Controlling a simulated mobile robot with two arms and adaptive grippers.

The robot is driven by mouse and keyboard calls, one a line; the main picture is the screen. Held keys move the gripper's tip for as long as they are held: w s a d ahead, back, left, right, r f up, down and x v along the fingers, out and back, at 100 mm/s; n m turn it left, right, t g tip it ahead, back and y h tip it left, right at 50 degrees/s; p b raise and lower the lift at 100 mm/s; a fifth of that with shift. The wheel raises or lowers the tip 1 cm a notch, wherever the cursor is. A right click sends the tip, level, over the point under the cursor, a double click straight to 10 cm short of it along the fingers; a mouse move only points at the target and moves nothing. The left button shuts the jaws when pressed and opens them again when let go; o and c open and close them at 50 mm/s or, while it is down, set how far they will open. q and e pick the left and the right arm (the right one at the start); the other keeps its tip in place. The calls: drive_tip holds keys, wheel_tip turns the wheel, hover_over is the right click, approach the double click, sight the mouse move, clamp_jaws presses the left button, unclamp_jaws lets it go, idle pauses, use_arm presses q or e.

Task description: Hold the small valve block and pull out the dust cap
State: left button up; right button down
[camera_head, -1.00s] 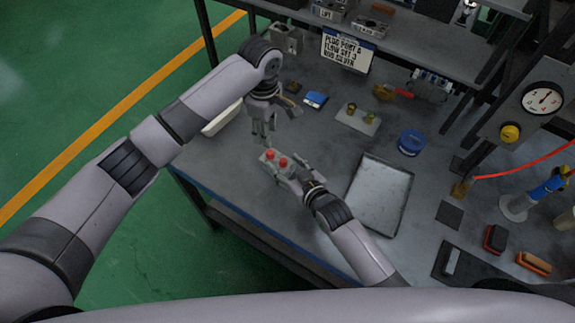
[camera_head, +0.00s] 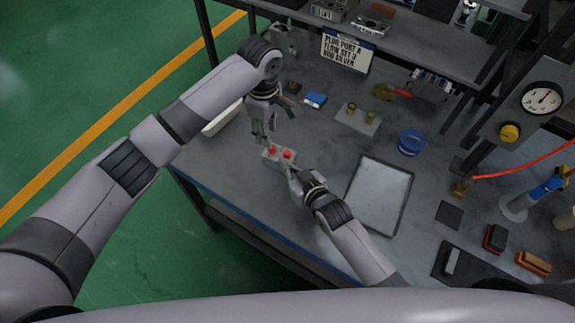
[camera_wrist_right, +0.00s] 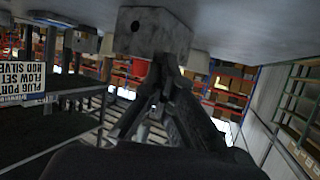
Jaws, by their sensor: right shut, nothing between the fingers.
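The small valve block (camera_head: 279,161) is a grey block near the table's left edge, with two red dust caps (camera_head: 288,154) on it. It also shows at the top of the right wrist view (camera_wrist_right: 150,30), with a dark hole in its face. My left gripper (camera_head: 265,143) points down at the block's upper left; its fingertips are too small to tell if they grip it. My right gripper (camera_head: 291,172) is at the block's lower right.
A grey tray (camera_head: 408,200) lies right of my right gripper. A plate with brass fittings (camera_head: 358,121), a blue round container (camera_head: 411,142) and a blue item (camera_head: 315,100) lie farther back. A sign (camera_head: 346,52) hangs from the shelf.

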drive_tip(key=shift+s+d+f, duration=0.1)
drive_tip(key=shift+f, duration=0.15)
drive_tip(key=c, duration=1.9)
unclamp_jaws()
drive_tip(key=shift+r+v, duration=0.15)
drive_tip(key=shift+v, duration=2.8)
drive_tip(key=shift+r+v, duration=0.15)
drive_tip(key=shift+v, duration=2.85)
